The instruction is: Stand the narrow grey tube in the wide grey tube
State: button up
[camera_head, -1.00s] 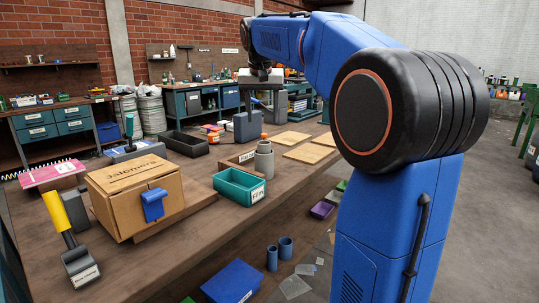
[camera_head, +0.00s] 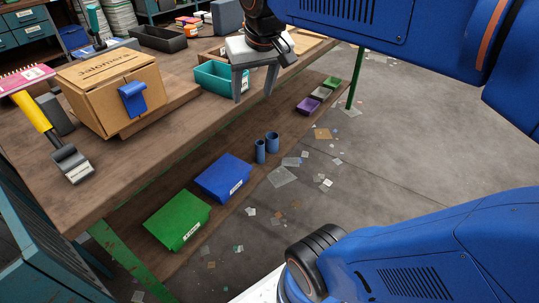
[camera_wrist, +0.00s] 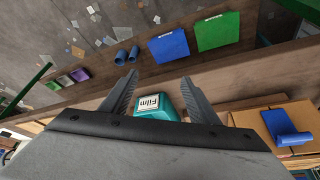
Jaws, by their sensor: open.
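My gripper (camera_head: 253,96) hangs over the front edge of the workbench, just right of the teal box. Its two fingers are spread apart, and nothing shows between them in the head view. It also shows open in the wrist view (camera_wrist: 158,80), with the teal box between and beyond the fingers. No grey tube can be made out in either view now. The spot beside the teal box where grey tubes stood a second ago is covered by my gripper.
The teal box (camera_head: 212,77) labelled Film and a cardboard box (camera_head: 93,95) stand on the workbench (camera_head: 150,152). A yellow-handled tool (camera_head: 38,118) lies at left. Two blue tubes (camera_head: 260,152) and blue (camera_head: 222,178) and green (camera_head: 176,220) bins sit on the lower shelf.

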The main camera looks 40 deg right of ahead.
jog(key=s+a+f+n, duration=0.2)
jog(key=s+a+f, duration=0.1)
jog(key=s+f, duration=0.8)
notch_tip(320, 180, down, 2)
jog(key=shift+s+a+f+y, duration=0.1)
jog(key=shift+s+a+y, duration=0.1)
jog(key=shift+s+y, duration=0.2)
